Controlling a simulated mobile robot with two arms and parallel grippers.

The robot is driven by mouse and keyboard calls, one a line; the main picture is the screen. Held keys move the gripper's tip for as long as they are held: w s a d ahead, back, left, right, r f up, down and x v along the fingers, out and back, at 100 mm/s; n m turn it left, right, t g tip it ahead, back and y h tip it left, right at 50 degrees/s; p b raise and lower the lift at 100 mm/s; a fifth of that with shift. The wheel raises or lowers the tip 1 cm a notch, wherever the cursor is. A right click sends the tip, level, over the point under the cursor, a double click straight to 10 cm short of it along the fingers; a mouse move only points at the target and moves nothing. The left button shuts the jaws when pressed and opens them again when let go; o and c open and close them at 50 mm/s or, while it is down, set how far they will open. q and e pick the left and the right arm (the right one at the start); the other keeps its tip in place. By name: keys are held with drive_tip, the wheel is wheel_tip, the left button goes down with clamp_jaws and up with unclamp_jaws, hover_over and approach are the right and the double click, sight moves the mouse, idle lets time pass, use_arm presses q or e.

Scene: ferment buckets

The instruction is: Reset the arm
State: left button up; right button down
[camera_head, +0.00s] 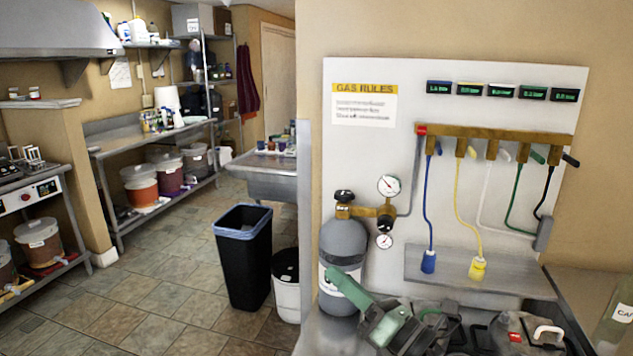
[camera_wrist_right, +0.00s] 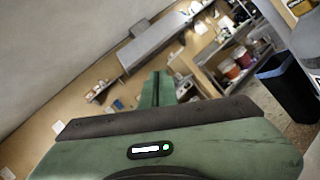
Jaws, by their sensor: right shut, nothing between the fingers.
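My right gripper (camera_head: 360,298) is green and shows at the lower middle of the head view, in front of the grey gas cylinder (camera_head: 346,246). It is shut and holds nothing. In the right wrist view its fingers (camera_wrist_right: 158,88) lie together and point into the room, with no object between them. My left gripper does not show in either view.
A white gas panel (camera_head: 360,150) with coloured hoses stands behind my arm. A black bin (camera_head: 243,258) and a smaller white bin (camera_head: 287,290) stand on the tiled floor to the left. Shelves hold several buckets (camera_head: 140,187). The floor between is clear.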

drive_tip(key=s+d+f+m+t+h, duration=0.1)
drive_tip(key=d+f+m+t+h, duration=0.2)
drive_tip(key=d+m+h, duration=0.7)
drive_tip(key=s+d+f+m+t+h, duration=0.1)
drive_tip(key=d+f+m+t+h, duration=0.3)
drive_tip(key=m, duration=0.9)
drive_tip(key=s+d+f+m+g+h, duration=0.45)
drive_tip(key=f+m+g, duration=0.2)
drive_tip(key=f, duration=0.25)
drive_tip(key=s+a+f+m+g+y, duration=0.1)
drive_tip(key=s+f+m+g, duration=0.1)
drive_tip(key=s+f+g, duration=0.45)
drive_tip(key=s+a+f+m+g+y, duration=0.1)
drive_tip(key=s+f+m, duration=0.25)
drive_tip(key=s, duration=0.65)
drive_tip(key=s+a+f+m+g+y, duration=0.1)
drive_tip(key=s+f+m+g, duration=0.1)
drive_tip(key=s+f+g, duration=0.5)
wheel_tip(320, 180, down, 25)
drive_tip(key=s+t, duration=0.2)
drive_tip(key=s, duration=0.1)
drive_tip(key=s+d+f, duration=0.1)
drive_tip(key=s+f, duration=0.7)
drive_tip(key=s+d+f+g, duration=0.1)
drive_tip(key=s+d+f, duration=0.1)
drive_tip(key=s+f, duration=0.6)
drive_tip(key=shift+s+d+f+n+g, duration=0.25)
drive_tip(key=shift+s+f+n+g, duration=0.05)
drive_tip(key=shift+f+n, duration=0.1)
